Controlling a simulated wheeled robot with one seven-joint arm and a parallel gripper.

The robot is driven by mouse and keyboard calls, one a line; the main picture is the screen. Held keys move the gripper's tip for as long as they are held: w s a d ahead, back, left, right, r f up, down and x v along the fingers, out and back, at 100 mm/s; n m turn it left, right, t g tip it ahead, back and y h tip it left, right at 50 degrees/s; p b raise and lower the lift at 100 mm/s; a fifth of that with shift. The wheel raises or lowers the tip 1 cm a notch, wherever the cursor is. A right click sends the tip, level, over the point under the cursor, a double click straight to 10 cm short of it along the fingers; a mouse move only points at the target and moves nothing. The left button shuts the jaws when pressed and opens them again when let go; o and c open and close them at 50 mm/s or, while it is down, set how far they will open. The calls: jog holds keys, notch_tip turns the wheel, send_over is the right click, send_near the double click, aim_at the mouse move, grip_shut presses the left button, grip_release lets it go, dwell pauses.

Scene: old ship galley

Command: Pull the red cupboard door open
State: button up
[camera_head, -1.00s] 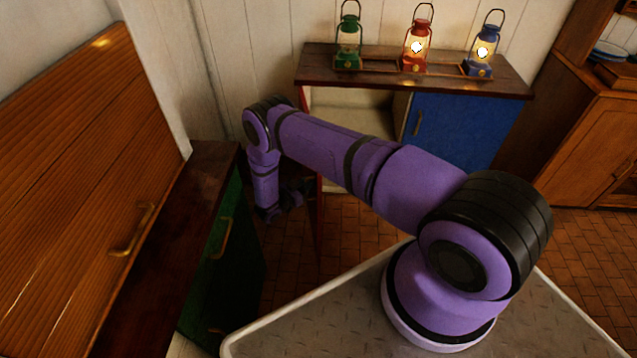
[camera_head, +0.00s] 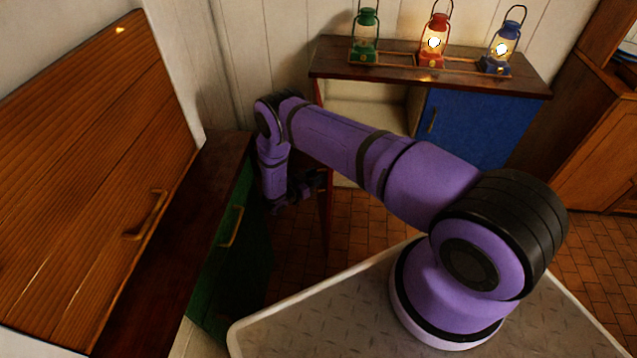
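The low cupboard (camera_head: 335,75) stands at the back with its left compartment open, showing a pale inside. The red door (camera_head: 327,212) stands swung out towards me and shows almost edge-on as a thin dark red strip, partly behind my arm. My gripper (camera_head: 308,184) hangs low at the end of my purple arm, just left of the red door. It is dark and small here, so I cannot tell whether its fingers are open or touch the door. No red door handle shows.
A blue door (camera_head: 475,128) is shut on the cupboard's right half. Green (camera_head: 365,38), red (camera_head: 434,42) and blue (camera_head: 502,48) lanterns stand on its top. A green-fronted cabinet (camera_head: 225,270) is close on the left. Tiled floor (camera_head: 365,215) lies open before the cupboard.

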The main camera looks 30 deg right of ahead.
jog(key=s+a+r, duration=0.1)
jog(key=s+r, duration=0.1)
jog(key=s, duration=0.6)
jog(key=s+a+r, duration=0.1)
jog(key=s+r, duration=0.1)
jog(key=s, duration=0.6)
jog(key=shift+r, duration=0.4)
jog(key=shift+c, duration=0.2)
